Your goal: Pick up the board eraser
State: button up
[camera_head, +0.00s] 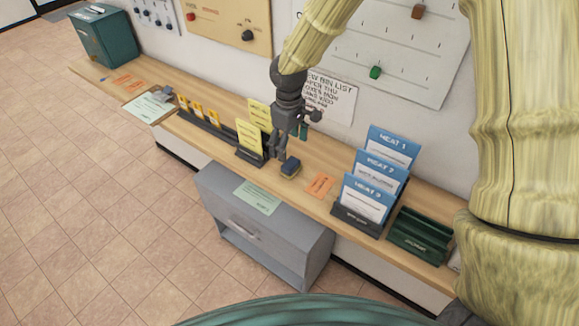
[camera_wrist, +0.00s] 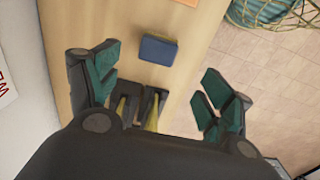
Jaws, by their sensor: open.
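The board eraser (camera_head: 291,167) is a small block with a dark blue top and a tan lower part. It lies on the wooden shelf (camera_head: 325,155), near its front edge. In the wrist view the eraser (camera_wrist: 158,50) lies flat, beyond the fingertips and roughly between their lines. My gripper (camera_head: 285,147) is above the shelf, just left of and behind the eraser.
A black holder with yellow cards (camera_head: 250,136) stands close left of my gripper. An orange note (camera_head: 320,185) lies right of the eraser, then blue heat cards (camera_head: 367,197) and a green tray (camera_head: 420,234). A grey drawer cabinet (camera_head: 262,235) stands below. The wall is close behind.

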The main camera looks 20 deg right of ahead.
aim_at(291, 163)
jog(key=f, duration=0.3)
jog(key=shift+d+p, duration=0.2)
jog(key=shift+p, duration=0.1)
jog(key=shift+d+f+p, duration=0.1)
jog(key=shift+f+p, duration=1.05)
jog(key=shift+f, duration=1.75)
jog(key=c, duration=1.3)
jog(key=shift+o, duration=0.2)
jog(key=shift+s, duration=0.1)
jog(key=shift+r+b, duration=1.4)
jog(key=shift+r, duration=3.6)
